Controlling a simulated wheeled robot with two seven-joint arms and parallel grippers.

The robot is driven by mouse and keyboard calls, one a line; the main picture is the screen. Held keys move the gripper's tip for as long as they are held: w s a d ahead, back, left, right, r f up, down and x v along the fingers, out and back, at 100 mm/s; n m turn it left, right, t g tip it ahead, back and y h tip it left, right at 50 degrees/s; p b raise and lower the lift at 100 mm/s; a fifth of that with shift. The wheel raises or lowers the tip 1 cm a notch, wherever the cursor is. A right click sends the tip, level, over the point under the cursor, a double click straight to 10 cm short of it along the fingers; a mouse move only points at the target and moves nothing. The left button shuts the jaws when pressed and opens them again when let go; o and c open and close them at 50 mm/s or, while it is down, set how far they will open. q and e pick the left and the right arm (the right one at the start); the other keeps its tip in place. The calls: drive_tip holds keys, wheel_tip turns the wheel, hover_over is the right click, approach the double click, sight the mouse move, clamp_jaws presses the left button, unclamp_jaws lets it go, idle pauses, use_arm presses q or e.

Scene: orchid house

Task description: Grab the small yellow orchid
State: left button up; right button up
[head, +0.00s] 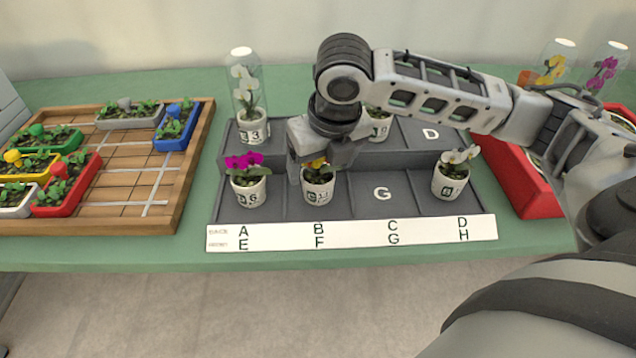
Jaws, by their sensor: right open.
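A small yellow orchid (318,189) in a white numbered pot stands upright in the front row of the dark stepped tray (365,207), in the space above the letters B and F. My right gripper (319,168) is open and points down over this orchid. One finger is at the left of the plant and the other reaches over its upper right. The gripper hides part of the yellow flowers, and I cannot tell whether the fingers touch the plant. My left gripper is not in view.
A magenta orchid (248,190) stands close left, a white one (450,182) farther right. A domed white orchid (247,105) is behind left; another pot (378,124) is partly behind my arm. Space G is empty. Right are a red crate (520,182) and domed orchids; left, a wooden board (120,215).

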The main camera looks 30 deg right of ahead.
sight(320, 167)
drive_tip(key=x, duration=0.4)
drive_tip(key=shift+a+f+b, duration=0.1)
drive_tip(key=shift+f+b, duration=0.25)
drive_tip(key=c, duration=1.1)
drive_tip(key=shift+c, duration=0.2)
drive_tip(key=shift+w+r, duration=0.1)
drive_tip(key=shift+r, duration=0.1)
